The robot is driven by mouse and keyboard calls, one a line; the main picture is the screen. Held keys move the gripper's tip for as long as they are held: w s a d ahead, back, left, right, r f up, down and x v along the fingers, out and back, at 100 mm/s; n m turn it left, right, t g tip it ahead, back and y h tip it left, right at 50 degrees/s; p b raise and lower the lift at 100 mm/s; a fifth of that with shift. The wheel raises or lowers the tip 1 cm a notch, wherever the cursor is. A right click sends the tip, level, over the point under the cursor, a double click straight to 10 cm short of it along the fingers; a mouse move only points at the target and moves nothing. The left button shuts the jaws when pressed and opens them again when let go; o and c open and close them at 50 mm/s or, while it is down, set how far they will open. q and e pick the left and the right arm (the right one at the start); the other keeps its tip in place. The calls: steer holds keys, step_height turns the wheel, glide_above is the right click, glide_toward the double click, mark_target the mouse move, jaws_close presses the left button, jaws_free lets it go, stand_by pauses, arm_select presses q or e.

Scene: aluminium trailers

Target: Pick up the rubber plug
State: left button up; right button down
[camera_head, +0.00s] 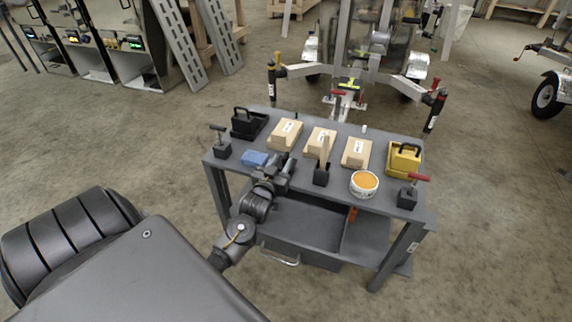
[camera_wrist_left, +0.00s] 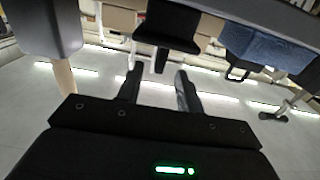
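A dark block with a thin upright stem, which I take to be the rubber plug (camera_wrist_left: 167,28), shows at the top middle of the left wrist view, where the picture is upside down. In the head view it is mostly hidden by my left gripper (camera_head: 282,166), between the blue sponge (camera_head: 254,158) and a dark block with a wooden handle (camera_head: 321,176). In the left wrist view my left gripper (camera_wrist_left: 160,80) is open. Its fingers lie to either side of the stem's line, with nothing visible between them; I cannot tell the exact distance. My right gripper is out of view.
The grey table (camera_head: 300,193) also carries a black caddy (camera_head: 248,123), several labelled wooden blocks (camera_head: 356,153), a tub of orange paste (camera_head: 364,184), a yellow caddy (camera_head: 403,160) and a red-handled block (camera_head: 408,198). A trailer stands behind it. Open floor lies around the table.

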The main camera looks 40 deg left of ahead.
mark_target(288, 152)
arm_select(q)
steer(key=shift+x, duration=3)
jaws_close()
